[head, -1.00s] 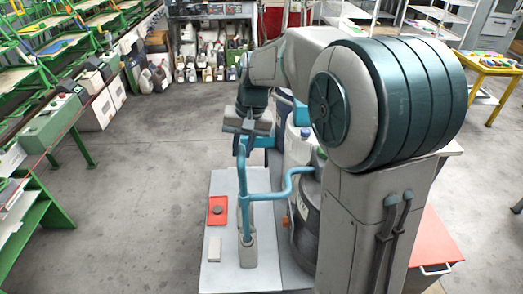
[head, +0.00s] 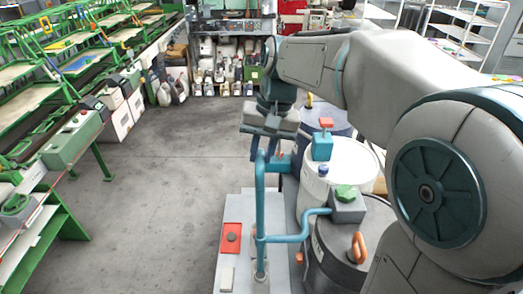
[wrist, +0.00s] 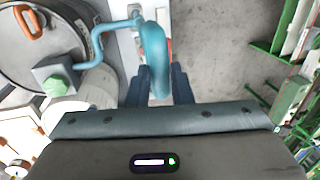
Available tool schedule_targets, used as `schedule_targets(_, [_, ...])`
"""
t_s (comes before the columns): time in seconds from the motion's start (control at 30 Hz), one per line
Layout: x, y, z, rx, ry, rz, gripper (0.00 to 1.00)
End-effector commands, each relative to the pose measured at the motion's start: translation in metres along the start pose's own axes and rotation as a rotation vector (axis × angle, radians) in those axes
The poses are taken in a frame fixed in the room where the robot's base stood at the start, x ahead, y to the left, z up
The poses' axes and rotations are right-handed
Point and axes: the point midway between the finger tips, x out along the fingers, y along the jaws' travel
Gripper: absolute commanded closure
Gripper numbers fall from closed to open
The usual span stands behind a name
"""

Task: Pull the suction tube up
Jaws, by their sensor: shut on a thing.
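The suction tube (head: 260,205) is a teal pipe standing upright above a pale board (head: 243,208). Its foot meets a small grey holder (head: 261,277); I cannot tell how deep it sits there. A side branch (head: 285,238) bends right to a grey box on a dark drum. My gripper (head: 264,150) is at the top of the tube, pointing down. In the wrist view, the tube's curved top (wrist: 155,60) lies between the two dark blue fingers of my gripper (wrist: 163,88), which are shut on it. The fingertips' contact is partly hidden by the tube.
The grey box with a green knob (head: 346,195) sits on the dark drum (head: 330,262). A white drum (head: 345,160) stands behind it. A red plate (head: 231,238) lies on the board left of the tube. Green machines (head: 70,150) line the left. Open floor (head: 150,220) lies between.

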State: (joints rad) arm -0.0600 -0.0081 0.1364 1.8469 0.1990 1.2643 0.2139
Motion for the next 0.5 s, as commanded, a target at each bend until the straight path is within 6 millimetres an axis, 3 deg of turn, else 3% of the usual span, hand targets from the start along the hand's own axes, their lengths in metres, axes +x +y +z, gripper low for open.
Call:
schedule_targets(0.1, [-0.0072, -0.0025, -0.0022, -0.001, 0.017, -0.007, 1.0])
schedule_targets(0.13, [-0.0073, -0.0026, -0.0022, -0.001, 0.018, -0.007, 0.78])
schedule_targets(0.2, [-0.0074, -0.0026, -0.0022, -0.001, 0.018, -0.007, 0.59])
schedule_targets(0.5, [-0.0052, -0.0015, -0.0016, -0.001, 0.011, -0.004, 0.59])
